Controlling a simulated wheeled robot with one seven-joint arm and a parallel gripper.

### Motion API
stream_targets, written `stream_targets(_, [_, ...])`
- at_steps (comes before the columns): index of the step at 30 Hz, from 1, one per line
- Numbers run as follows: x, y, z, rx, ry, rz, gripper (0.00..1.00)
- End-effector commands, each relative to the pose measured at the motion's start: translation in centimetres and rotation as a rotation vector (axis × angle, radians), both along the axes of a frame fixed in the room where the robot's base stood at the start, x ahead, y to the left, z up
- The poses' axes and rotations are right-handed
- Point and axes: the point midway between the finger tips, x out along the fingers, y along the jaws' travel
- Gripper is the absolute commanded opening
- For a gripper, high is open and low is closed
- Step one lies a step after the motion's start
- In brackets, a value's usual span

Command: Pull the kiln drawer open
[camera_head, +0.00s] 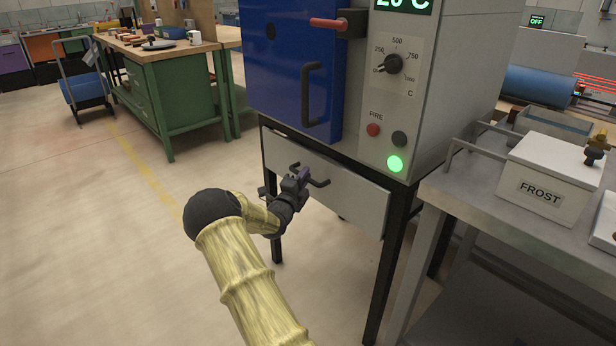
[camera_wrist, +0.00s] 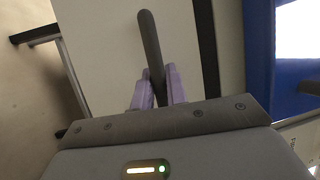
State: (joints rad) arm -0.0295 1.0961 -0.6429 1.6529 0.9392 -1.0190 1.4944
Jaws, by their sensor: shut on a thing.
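The kiln drawer (camera_head: 350,196) is a light grey front panel set in the black stand under the kiln. It looks closed or nearly so; I cannot tell exactly. Its dark bar handle (camera_head: 318,183) is on the front. My gripper (camera_head: 300,178) is at the handle, its jaws around the bar. In the wrist view the two purple fingers (camera_wrist: 158,88) are shut on the dark handle bar (camera_wrist: 151,45), with the pale drawer front (camera_wrist: 105,50) behind. Part of the handle is hidden by my gripper.
The kiln's blue door (camera_head: 290,70) and control panel (camera_head: 395,90) are above the drawer. A steel table (camera_head: 490,205) with a white FROST box (camera_head: 540,185) stands close at right. A green workbench (camera_head: 185,95) is behind at left. Floor left of the drawer is clear.

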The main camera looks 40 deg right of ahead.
Motion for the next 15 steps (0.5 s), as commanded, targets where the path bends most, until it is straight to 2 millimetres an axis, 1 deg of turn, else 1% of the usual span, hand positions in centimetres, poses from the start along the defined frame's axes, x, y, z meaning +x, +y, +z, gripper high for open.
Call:
stream_targets(1, [0.1, 0.9, -0.2, 0.004, 0.001, 0.006, 0.0])
stream_targets(5, [0.1, 3.5, -0.3, 0.006, 0.001, 0.008, 0.0])
stream_targets(8, [0.0, 5.8, -0.3, 0.006, 0.001, 0.008, 0.0])
stream_targets(15, [-0.6, 12.1, -0.4, 0.006, 0.002, 0.007, 0.0])
